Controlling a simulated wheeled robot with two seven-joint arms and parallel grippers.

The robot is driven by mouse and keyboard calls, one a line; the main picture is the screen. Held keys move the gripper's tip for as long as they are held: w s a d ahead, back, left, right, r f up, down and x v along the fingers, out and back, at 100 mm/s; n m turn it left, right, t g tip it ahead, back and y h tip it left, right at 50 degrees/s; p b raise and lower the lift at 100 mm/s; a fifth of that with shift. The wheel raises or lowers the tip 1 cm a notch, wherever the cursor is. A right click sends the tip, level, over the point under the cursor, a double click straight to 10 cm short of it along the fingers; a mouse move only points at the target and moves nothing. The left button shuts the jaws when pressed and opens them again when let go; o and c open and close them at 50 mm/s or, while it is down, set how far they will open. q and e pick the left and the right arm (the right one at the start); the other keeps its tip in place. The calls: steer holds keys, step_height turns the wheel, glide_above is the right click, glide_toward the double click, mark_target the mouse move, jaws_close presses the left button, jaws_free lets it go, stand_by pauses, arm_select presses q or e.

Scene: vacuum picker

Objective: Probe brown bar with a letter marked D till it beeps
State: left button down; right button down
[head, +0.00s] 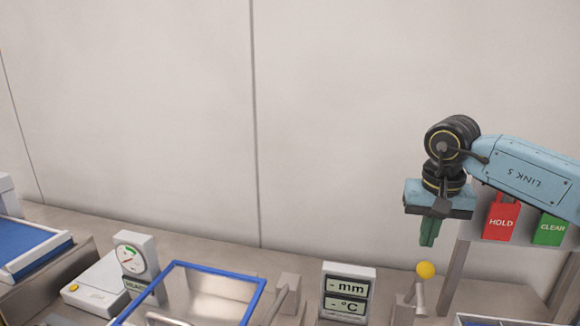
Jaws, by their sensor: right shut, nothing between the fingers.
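No brown bar and no letter D show in the head view. My right gripper (429,236) hangs pointing down at the right of the picture, its green fingers shut and empty. It is above the counter and in front of the wall, just left of the red HOLD sign. My left gripper is not in view. A display (347,292) reading "- mm" and "- °C" stands on the counter, below and left of the right gripper.
A yellow-knobbed lever (426,270) stands below my right gripper. A red HOLD sign (501,217) and green CLEAR sign (550,229) hang on a frame. A blue-rimmed clear box (215,272), a dial gauge (136,254), a white device (96,287) and a blue tray (68,237) stand leftward.

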mark_target(426, 263)
steer(key=shift+f, duration=0.1)
stand_by(0.4)
steer(key=shift+f+b, duration=0.8)
steer(key=shift+f, duration=0.8)
steer(key=shift+s+a+f, duration=0.15)
steer(key=shift+s+f, duration=0.1)
steer(key=shift+s, duration=0.25)
steer(key=shift+s+a+f+b, duration=0.1)
steer(key=shift+s+f+b, duration=0.15)
steer(key=shift+s, duration=0.2)
steer(key=shift+s+a+f+b, duration=0.1)
steer(key=shift+s+b, duration=0.2)
steer(key=shift+s, duration=0.1)
